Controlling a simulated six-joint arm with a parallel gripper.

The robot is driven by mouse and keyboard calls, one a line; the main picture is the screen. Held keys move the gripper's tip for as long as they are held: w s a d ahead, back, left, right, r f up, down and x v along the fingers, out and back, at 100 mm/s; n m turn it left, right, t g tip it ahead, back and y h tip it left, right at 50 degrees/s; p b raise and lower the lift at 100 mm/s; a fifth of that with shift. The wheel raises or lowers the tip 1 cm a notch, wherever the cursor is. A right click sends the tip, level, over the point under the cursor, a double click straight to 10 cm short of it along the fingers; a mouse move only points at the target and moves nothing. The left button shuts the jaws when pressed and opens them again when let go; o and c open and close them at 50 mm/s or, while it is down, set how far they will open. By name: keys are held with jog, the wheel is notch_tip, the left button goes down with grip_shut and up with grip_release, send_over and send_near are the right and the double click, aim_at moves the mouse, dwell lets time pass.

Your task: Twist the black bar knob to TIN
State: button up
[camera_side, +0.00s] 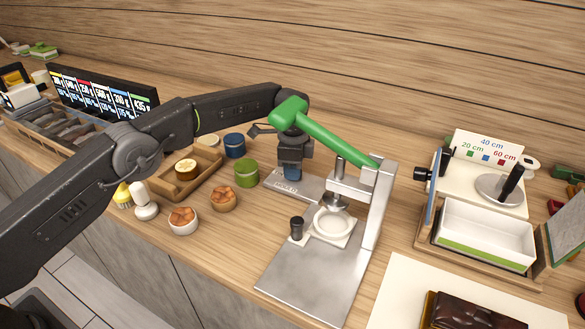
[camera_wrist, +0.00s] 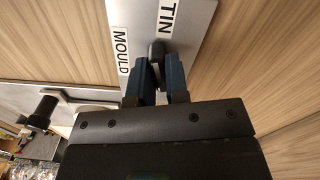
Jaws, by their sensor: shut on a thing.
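The black bar knob (camera_wrist: 157,49) sits on a silver plate (camera_wrist: 196,26) in the wrist view. A MOULD label (camera_wrist: 122,50) is on its left and a TIN label (camera_wrist: 172,17) is above right. My gripper (camera_wrist: 158,78) is shut on the knob, with one blue fingertip on each side of it. The fingers hide much of the knob, and I cannot tell which label it points at. In the side view, my gripper (camera_side: 291,172) points down at the plate (camera_side: 276,183), and the knob is hidden there.
A silver press (camera_side: 378,205) with a green lever (camera_side: 335,140) stands close on the right of my gripper. A green jar (camera_side: 246,173), a blue jar (camera_side: 234,146) and a wooden tray (camera_side: 207,171) are on the left. A white box (camera_side: 487,236) stands farther right.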

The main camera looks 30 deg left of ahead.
jog(key=shift+m, duration=0.7)
jog(key=shift+m, duration=1)
jog(key=o, duration=0.7)
jog(key=shift+r, duration=3.5)
